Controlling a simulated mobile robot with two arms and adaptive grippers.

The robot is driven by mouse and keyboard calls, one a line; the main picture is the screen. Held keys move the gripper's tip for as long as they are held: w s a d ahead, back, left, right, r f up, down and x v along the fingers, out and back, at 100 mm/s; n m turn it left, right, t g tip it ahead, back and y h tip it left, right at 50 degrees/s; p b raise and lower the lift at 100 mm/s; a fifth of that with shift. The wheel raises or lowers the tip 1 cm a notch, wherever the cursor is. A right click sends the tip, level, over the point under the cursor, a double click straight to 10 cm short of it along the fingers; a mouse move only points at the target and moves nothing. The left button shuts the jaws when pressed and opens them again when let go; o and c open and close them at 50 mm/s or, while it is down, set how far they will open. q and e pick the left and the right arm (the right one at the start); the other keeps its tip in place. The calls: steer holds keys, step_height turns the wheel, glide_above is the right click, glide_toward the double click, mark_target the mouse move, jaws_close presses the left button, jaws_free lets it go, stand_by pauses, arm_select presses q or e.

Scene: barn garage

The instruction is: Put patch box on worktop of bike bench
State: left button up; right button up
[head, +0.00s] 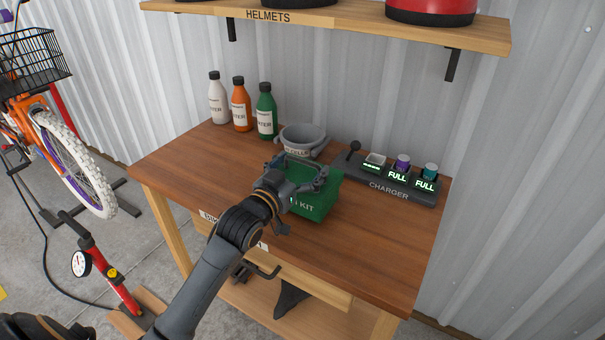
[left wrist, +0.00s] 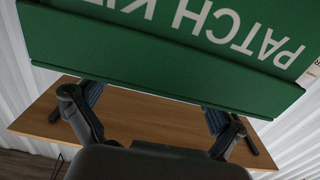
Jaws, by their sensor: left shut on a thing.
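The patch box is a green box (head: 318,200) with white lettering ending in "KIT" in the head view. It fills the upper part of the left wrist view (left wrist: 150,62), its "PATCH KIT" lettering upside down. My left gripper (head: 300,176) is shut on it from the near left side and covers part of it. The box is over the brown wooden worktop (head: 385,245) of the bike bench, near its middle. I cannot tell whether its underside touches the wood. My right gripper is not in view.
Behind the box stands a grey tub (head: 303,138). A charger (head: 390,186) with several small items lies to the right. White, orange and green bottles (head: 239,104) stand at the back left. A helmet shelf (head: 340,22) hangs above. The worktop's front right is clear.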

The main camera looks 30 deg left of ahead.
arm_select(q)
steer(key=shift+f, duration=1.2)
steer(key=shift+f, duration=0.1)
steer(key=o, duration=0.9)
steer(key=s+b, duration=0.1)
steer(key=s, duration=1.1)
steer(key=shift+a, duration=0.45)
